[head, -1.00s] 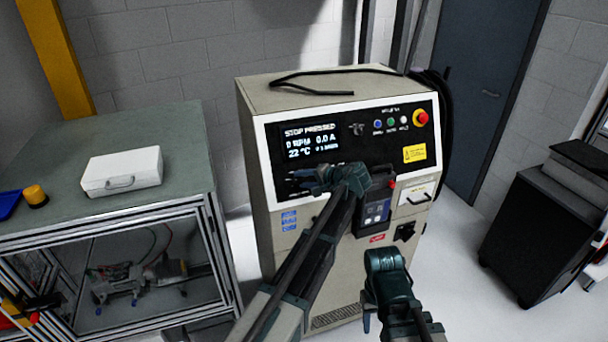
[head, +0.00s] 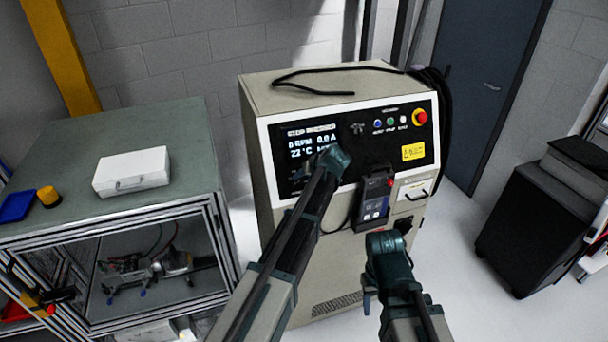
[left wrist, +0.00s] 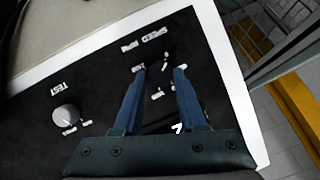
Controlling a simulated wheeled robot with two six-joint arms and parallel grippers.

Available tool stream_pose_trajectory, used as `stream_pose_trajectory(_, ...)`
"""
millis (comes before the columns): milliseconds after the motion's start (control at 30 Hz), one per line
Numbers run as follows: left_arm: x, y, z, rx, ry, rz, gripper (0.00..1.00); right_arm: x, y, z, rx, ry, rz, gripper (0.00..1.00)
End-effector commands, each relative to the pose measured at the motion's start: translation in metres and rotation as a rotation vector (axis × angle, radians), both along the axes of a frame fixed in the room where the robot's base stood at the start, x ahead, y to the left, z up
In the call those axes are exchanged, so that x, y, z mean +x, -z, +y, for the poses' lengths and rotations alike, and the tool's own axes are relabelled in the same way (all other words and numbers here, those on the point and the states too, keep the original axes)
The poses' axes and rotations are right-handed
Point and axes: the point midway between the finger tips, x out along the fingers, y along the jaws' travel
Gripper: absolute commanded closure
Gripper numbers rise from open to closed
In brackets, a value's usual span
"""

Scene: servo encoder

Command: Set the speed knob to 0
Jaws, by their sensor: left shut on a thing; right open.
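The speed dial, with its white "SPEED RPM" label (left wrist: 145,40) and white marks, is on the black front panel (head: 385,155) of a beige cabinet. My left gripper (left wrist: 160,72) has its two blue fingers at this dial, shut on the speed knob. The knob is dark and hard to make out between the fingers, so its setting cannot be read. In the head view my left gripper (head: 333,162) hides the dial. The display (head: 312,140) reads 0 RPM, 0.0 A and 22 °C. My right gripper (head: 388,245) is open, low in front of the cabinet.
A grey TEST knob (left wrist: 66,116) sits apart from my left fingers. A red emergency stop (head: 421,117) and small buttons (head: 390,122) are at the panel's upper right. A handheld device (head: 373,200) hangs on the cabinet front. A bench with a white case (head: 131,171) stands left.

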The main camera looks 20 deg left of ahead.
Motion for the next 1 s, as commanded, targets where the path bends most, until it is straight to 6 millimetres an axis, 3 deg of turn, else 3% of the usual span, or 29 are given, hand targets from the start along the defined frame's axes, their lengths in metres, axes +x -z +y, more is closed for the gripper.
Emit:
stream_pose_trajectory(400, -0.0026, -0.0003, 0.0015, -0.120, -0.068, -0.072, 1.00, 0.0000, -0.0062, 0.0000, 0.000, -0.001, 0.000, 0.50)
stream_pose_trajectory(933, -0.0024, -0.0002, 0.0015, -0.132, -0.076, -0.081, 1.00, 0.0000, -0.0065, 0.0000, 0.000, -0.001, 0.000, 0.50)
stream_pose_trajectory(967, -0.0024, -0.0002, 0.0015, -0.132, -0.076, -0.081, 0.54, 0.0000, -0.0065, 0.0000, 0.000, -0.001, 0.000, 0.50)
stream_pose_trajectory(1000, -0.0023, -0.0003, 0.0015, -0.132, -0.076, -0.081, 0.47, 0.0000, -0.0065, 0.0000, 0.000, -0.001, 0.000, 0.50)
